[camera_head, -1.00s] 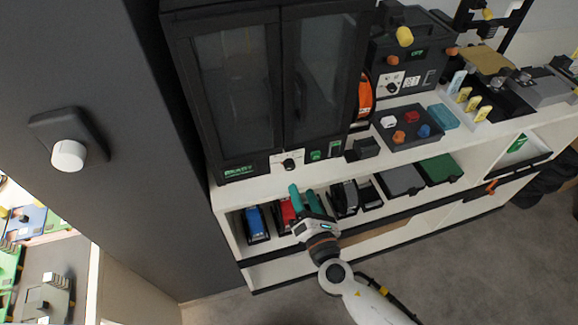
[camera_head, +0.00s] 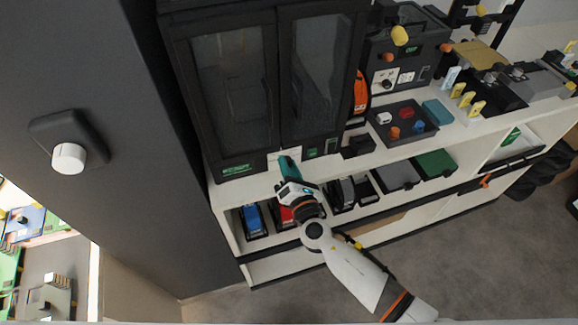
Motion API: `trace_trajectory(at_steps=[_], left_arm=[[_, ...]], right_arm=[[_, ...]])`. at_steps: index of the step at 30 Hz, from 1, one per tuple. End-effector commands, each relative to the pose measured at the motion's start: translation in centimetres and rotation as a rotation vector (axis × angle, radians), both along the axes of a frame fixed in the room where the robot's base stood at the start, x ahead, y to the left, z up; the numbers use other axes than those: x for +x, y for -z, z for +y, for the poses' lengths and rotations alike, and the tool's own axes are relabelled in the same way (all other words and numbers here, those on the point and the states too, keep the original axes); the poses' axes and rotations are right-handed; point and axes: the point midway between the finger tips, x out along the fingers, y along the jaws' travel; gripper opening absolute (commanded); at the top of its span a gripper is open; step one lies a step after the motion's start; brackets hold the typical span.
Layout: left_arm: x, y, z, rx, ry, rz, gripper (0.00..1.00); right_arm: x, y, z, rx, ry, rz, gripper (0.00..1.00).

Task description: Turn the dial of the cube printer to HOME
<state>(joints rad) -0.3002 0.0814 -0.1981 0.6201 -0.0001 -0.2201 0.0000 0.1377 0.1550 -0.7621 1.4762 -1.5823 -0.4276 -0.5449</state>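The cube printer (camera_head: 272,85) is a black box with two dark glass doors, standing on the white shelf unit. Its lower front strip carries a green lit display (camera_head: 237,170) and small green-marked controls (camera_head: 313,153). The dial on that strip is hidden behind my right gripper (camera_head: 287,164). The gripper's teal fingers reach up to the strip where the dial sits. They overlap in this view, so I cannot tell whether they are closed on the dial or touching it. My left gripper is not in view.
Right of the printer are an orange spool (camera_head: 361,92), a dark machine with its own knob (camera_head: 400,60) and a tray (camera_head: 402,124) of coloured knobs. Bins, including a blue one (camera_head: 253,220), fill the shelf below. A grey wall with a white knob (camera_head: 69,157) stands left.

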Motion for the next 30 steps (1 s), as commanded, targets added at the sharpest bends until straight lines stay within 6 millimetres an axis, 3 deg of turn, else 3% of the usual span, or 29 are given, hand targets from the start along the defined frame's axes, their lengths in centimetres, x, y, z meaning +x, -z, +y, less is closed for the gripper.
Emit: trace_trajectory(at_steps=[4, 17, 30], left_arm=[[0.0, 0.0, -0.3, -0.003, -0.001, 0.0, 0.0], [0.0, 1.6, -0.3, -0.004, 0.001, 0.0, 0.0], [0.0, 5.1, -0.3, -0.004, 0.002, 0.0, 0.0]], right_arm=[[0.0, 0.0, 0.0, 0.0, 0.0, 0.0, 0.04], [0.0, 0.3, 0.0, 0.111, 0.001, 0.035, 0.04], [0.0, 0.4, 0.0, 0.479, 0.001, 0.155, 0.04]])
